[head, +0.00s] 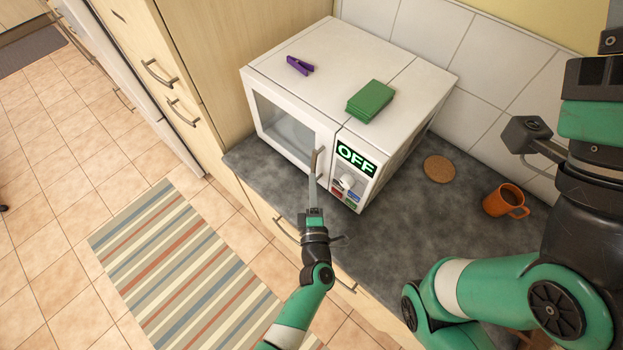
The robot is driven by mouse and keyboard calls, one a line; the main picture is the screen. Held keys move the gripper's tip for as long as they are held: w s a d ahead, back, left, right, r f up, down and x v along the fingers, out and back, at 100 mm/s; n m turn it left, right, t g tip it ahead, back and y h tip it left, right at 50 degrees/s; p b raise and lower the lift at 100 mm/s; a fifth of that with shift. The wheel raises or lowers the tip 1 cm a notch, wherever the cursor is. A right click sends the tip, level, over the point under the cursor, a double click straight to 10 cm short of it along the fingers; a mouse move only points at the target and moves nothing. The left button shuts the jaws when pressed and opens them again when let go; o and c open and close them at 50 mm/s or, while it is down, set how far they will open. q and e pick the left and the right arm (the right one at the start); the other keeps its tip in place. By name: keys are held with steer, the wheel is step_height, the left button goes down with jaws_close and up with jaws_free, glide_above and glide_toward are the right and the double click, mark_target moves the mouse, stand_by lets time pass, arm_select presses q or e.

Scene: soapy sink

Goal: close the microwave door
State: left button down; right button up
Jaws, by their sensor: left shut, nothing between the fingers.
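The white microwave (300,60) stands on the grey counter against the wall. Its door (283,125), with a dark window, looks shut or nearly flush with the front; I cannot tell whether a slight gap remains. The upright handle (318,160) is at the door's right edge. My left gripper (312,182) is shut and empty, its fingertips pointing up just below the handle and overlapping the front in the picture; contact is unclear. My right gripper (611,18) is close to the camera at the top right, partly cut off, and its jaw state is unclear.
A purple clip (299,66) and a green stack (370,101) lie on the microwave. The OFF display (356,159) is right of the door. A cork coaster (439,169) and an orange mug (504,201) are on the counter (400,235), which is clear in front.

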arm_select(q)
steer(key=s+d+b, duration=0.2)
steer(key=s+d, duration=0.4)
steer(key=shift+s+d+y, duration=0.25)
steer(key=shift+s+y, duration=0.05)
steer(key=shift+s, duration=0.1)
arm_select(e)
steer(key=shift+s+a+f, duration=0.35)
steer(key=shift+a+f, duration=0.15)
steer(key=shift+f, duration=0.2)
